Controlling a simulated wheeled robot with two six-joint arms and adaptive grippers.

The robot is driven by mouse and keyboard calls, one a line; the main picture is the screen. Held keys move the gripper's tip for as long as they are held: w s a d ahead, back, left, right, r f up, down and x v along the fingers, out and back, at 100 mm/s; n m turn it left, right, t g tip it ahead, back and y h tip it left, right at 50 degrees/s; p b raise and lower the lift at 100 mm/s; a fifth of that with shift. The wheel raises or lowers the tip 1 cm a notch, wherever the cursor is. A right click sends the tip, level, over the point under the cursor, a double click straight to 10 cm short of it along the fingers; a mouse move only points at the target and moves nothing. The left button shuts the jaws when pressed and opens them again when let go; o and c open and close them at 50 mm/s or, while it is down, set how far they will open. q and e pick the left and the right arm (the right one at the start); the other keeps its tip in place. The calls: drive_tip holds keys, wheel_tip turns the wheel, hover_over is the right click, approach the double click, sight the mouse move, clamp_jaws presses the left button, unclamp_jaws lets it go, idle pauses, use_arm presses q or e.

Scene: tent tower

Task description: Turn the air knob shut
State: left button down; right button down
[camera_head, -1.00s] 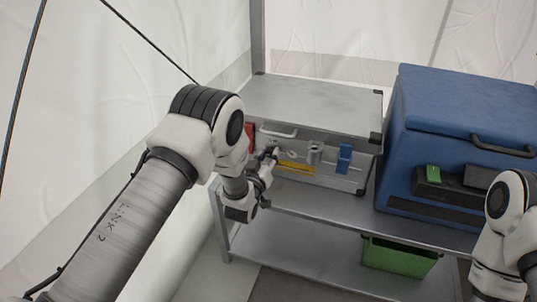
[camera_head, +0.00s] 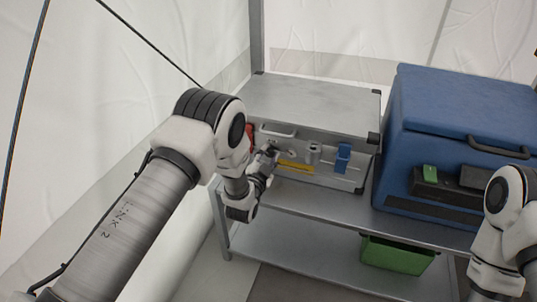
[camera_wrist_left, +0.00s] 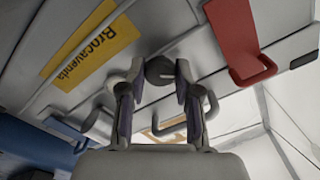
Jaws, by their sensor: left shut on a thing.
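The air knob (camera_wrist_left: 160,70) is a dark round knob on the front of a grey metal case (camera_head: 310,98), seen in the left wrist view. My left gripper (camera_wrist_left: 158,84) is shut on it, with one finger on each side. In the head view my left gripper (camera_head: 270,151) reaches the case front from the left, and its fingers largely hide the knob. No pointer or marking on the knob can be read. My right arm shows at the right edge of the head view; its gripper is out of frame.
Near the knob are a red latch (camera_wrist_left: 236,40), a yellow label (camera_wrist_left: 88,45), a carry handle (camera_head: 277,132), a grey cylinder (camera_head: 313,153) and a blue latch (camera_head: 343,157). A blue cooler (camera_head: 455,105) stands right on the shelf. A green bin (camera_head: 395,256) sits below.

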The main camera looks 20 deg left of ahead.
use_arm(q)
drive_tip(key=m, duration=0.5)
drive_tip(key=shift+f, duration=0.1)
drive_tip(key=m, duration=0.5)
drive_tip(key=shift+f, duration=0.1)
drive_tip(key=shift+m, duration=0.3)
drive_tip(key=c, duration=0.8)
unclamp_jaws()
drive_tip(key=s, duration=1.2)
drive_tip(key=shift+a, duration=0.15)
